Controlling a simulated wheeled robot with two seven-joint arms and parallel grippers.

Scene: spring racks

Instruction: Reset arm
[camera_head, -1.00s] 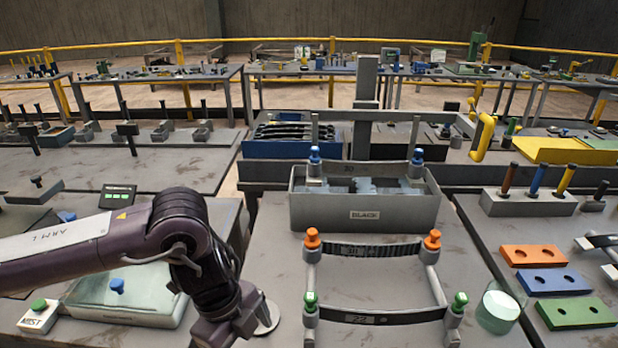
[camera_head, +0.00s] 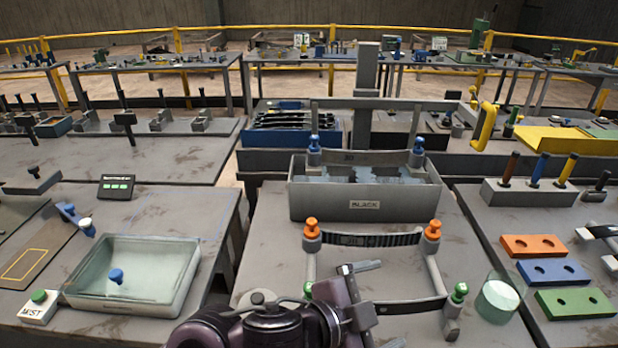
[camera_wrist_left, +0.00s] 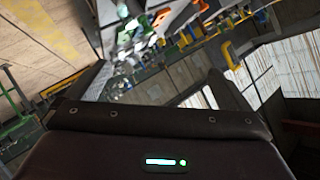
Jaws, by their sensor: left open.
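My left gripper (camera_head: 372,292) is low in the middle of the head view, at the end of my purple arm. Its jaws are apart with nothing seen between them, over the near left part of the rack with orange and green knobs. In the left wrist view the open gripper (camera_wrist_left: 165,88) has a finger on each side, with tilted benches beyond. The upper black strap (camera_head: 372,240) spans the orange knobs. The lower strap (camera_head: 412,306) is partly hidden by my gripper. My right gripper is not in view.
A grey bin marked BLACK (camera_head: 364,203) stands behind the rack. A glass tray (camera_head: 180,280) and MIST button box (camera_head: 38,308) are at left. A clear cylinder (camera_head: 497,300) and coloured blocks (camera_head: 535,246) are at right. The bench between tray and rack is bare.

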